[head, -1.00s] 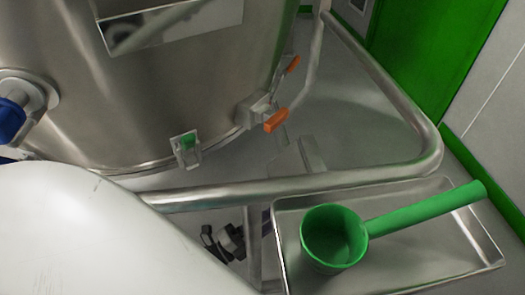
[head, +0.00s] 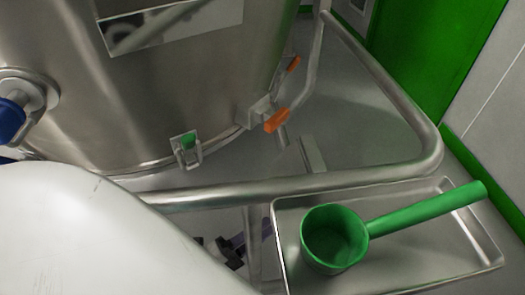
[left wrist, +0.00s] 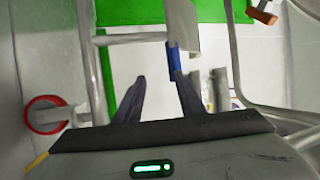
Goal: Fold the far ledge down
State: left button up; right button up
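My left gripper shows in the left wrist view (left wrist: 161,79), its two dark fingers apart with nothing between them. A pale grey flat piece (left wrist: 183,28) with a blue strip (left wrist: 174,62) stands just beyond the right finger; I cannot tell whether they touch. I cannot tell for sure whether this piece is the far ledge. In the head view, only dark parts of the gripper (head: 228,252) show below the steel rail, and my white arm hides much of the lower left. My right gripper is not in view.
A steel tray (head: 455,252) at the lower right holds a green scoop (head: 335,238). A bent steel rail (head: 300,184) runs in front of a large steel vessel (head: 190,85) with an orange-handled latch (head: 277,121). A red-rimmed wheel (left wrist: 44,114) is at left in the wrist view.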

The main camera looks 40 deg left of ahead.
pick_arm(q)
jog(key=s+a, duration=0.5)
jog(key=s, duration=0.9)
jog(key=shift+a+f, duration=0.15)
jog(key=shift+f, duration=0.25)
